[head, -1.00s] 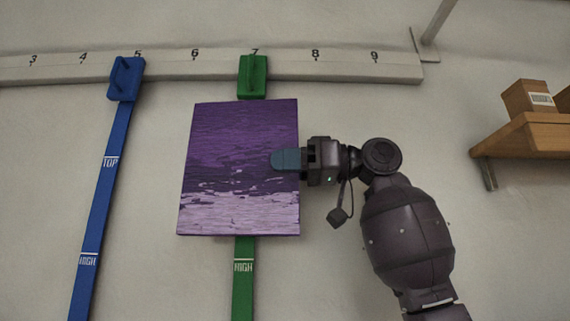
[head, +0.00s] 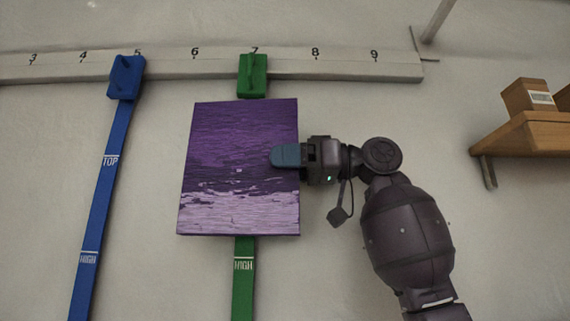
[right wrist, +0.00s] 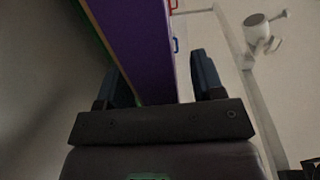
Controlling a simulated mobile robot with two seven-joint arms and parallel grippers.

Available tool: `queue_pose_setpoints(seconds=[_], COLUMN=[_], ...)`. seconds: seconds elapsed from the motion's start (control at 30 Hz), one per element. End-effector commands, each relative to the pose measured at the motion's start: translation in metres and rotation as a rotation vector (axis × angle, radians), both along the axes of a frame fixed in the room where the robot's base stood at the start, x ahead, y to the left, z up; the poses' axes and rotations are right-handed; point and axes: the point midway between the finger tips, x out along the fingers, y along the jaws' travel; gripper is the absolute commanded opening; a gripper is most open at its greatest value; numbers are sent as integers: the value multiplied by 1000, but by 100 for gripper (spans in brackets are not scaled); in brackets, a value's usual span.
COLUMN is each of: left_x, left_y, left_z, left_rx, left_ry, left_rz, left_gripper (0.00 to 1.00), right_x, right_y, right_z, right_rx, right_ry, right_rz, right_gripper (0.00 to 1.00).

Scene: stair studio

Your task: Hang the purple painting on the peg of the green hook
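The purple painting (head: 237,150), dark purple above and pale lilac below, is nearly upright just below the green hook (head: 252,76) in the head view. It covers part of the green strip. The hook's peg shows above the painting's top edge; the painting's back is hidden. In the right wrist view the painting (right wrist: 150,50) stands between the two fingers. My left gripper is not in view.
A pale numbered rail (head: 190,69) runs along the wall. A blue hook (head: 126,78) with its blue strip hangs to the left. A wooden shelf (head: 530,137) with a cardboard box (head: 528,97) is at the right. Bare wall lies between painting and blue strip.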

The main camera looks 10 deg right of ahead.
Motion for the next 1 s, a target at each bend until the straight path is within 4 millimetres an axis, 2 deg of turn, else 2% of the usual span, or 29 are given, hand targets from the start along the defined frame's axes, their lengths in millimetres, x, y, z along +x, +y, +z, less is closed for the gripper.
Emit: queue_pose_setpoints(seconds=[0.23,0.37,0.8,1.0], left_x=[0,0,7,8], left_y=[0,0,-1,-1], left_z=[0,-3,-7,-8], left_rx=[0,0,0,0], left_ry=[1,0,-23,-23], left_rz=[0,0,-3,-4], left_gripper=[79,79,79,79], right_x=[0,-2,-23,-29], right_y=[0,-10,-81,-100], right_z=[0,-1,-1,-1], right_rx=[-2,0,0,0], right_ry=[1,0,0,0], right_rz=[0,-2,-2,-1], right_gripper=[61,61,61,61])
